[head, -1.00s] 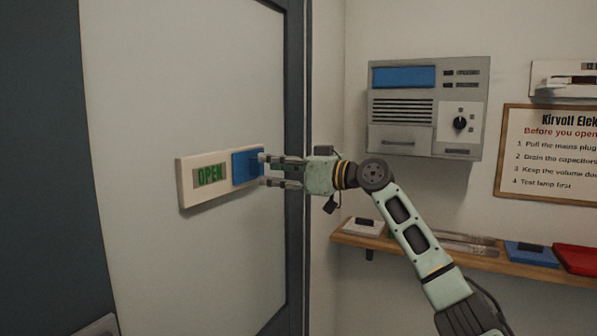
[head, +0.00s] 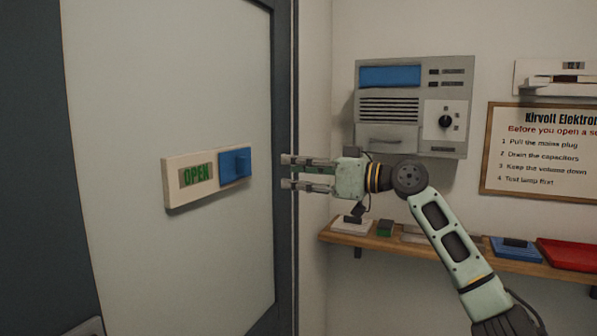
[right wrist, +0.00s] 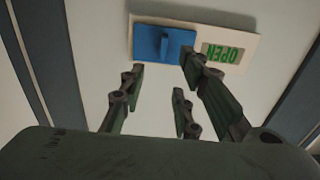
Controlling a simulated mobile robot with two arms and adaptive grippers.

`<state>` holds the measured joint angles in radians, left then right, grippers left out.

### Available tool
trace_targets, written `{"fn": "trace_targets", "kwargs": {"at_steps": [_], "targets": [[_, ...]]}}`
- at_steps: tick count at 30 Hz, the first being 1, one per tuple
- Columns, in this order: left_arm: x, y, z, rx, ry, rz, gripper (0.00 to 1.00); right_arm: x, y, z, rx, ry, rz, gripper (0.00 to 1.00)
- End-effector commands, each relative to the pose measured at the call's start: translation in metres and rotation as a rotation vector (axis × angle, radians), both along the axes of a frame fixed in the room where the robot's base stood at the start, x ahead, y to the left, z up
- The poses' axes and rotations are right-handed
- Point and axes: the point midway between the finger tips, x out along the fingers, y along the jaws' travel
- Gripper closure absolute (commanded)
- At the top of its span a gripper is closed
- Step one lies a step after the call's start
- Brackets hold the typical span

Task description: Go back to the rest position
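My right gripper (head: 308,172) is open and empty, with its fingers pointing left at the door. It is a short way to the right of the blue slider (head: 235,163) and apart from it. The slider sits at the right end of a white sign plate (head: 171,186) that shows green OPEN lettering. In the right wrist view, the open fingers (right wrist: 160,95) frame bare door surface, and the blue slider (right wrist: 163,46) is beyond them near the top. My left gripper is not in view.
The pale door (head: 170,90) has a dark frame (head: 284,120). A grey wall unit (head: 400,140) and a notice board (head: 545,150) hang on the right wall. A wooden shelf (head: 440,254) below holds a blue item (head: 516,248) and a red item (head: 570,254).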

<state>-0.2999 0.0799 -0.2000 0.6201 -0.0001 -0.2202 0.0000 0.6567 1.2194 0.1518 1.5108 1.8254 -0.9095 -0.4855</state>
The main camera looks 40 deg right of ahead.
Motion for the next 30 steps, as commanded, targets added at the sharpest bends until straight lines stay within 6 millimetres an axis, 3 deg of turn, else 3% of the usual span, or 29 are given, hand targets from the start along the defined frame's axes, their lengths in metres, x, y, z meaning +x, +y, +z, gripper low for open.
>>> {"fn": "trace_targets", "kwargs": {"at_steps": [10,14,17,20,25,30], "targets": [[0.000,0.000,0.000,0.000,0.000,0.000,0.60,0.001,0.000,-0.001,0.001,0.000,0.000,0.70],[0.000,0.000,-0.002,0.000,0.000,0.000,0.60,0.012,-0.006,-0.023,0.017,0.029,-0.022,0.70],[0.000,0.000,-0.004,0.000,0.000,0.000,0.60,0.032,-0.020,-0.069,0.046,0.087,-0.070,0.70],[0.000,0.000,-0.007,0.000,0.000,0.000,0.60,0.055,-0.037,-0.136,0.077,0.169,-0.140,0.70],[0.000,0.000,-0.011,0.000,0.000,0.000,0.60,0.078,-0.059,-0.264,0.100,0.318,-0.260,0.70],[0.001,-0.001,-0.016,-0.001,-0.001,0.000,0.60,0.075,-0.066,-0.396,0.096,0.469,-0.360,0.70]]}}
